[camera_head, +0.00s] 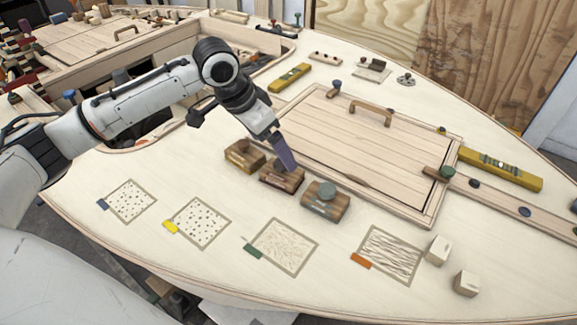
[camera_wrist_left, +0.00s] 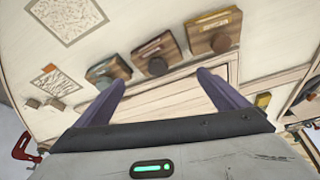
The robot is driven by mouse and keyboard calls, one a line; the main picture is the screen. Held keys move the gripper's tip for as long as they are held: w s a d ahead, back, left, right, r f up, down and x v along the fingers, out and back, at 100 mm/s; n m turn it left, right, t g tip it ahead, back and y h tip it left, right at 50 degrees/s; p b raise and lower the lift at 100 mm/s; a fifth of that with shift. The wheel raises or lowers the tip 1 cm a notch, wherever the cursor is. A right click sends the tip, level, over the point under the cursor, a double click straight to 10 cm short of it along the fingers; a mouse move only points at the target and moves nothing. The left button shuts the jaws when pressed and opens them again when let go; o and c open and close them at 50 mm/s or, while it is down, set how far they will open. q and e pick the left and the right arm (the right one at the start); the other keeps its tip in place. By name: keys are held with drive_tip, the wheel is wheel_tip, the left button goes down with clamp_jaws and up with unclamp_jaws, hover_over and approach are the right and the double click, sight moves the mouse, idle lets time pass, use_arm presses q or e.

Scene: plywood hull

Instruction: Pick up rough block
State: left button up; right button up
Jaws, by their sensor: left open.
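Three wooden blocks with round knobs stand in a row on the pale deck. The left block (camera_head: 240,160) seems to have a yellowish label, the middle block (camera_head: 277,182) an orange-red one, and the right block (camera_head: 322,210) a greenish one. I cannot read which is the rough one. My left gripper (camera_head: 286,160) is over the middle block, overlapping its knob in the head view. In the left wrist view, my open, empty fingers (camera_wrist_left: 161,82) point toward the middle block (camera_wrist_left: 157,62), which sits between and beyond the tips. My right gripper is out of view.
The neighbouring blocks stand close on both sides. A hatch (camera_head: 350,140) with a handle lies behind. Several framed texture patches (camera_head: 278,247) with coloured tabs lie in front, with two small pale blocks (camera_head: 438,250) at right. A yellow level (camera_head: 500,168) lies at the far right.

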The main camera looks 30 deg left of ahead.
use_arm(q)
drive_tip(key=x, duration=0.3)
drive_tip(key=shift+s, duration=0.3)
drive_tip(key=shift+x, duration=2.75)
drive_tip(key=shift+w+d+r, duration=0.1)
drive_tip(key=shift+w+r, duration=0.05)
drive_tip(key=shift+w, duration=0.05)
drive_tip(key=c, duration=0.9)
wheel_tip(320, 180, up, 10)
drive_tip(key=shift+r, duration=0.1)
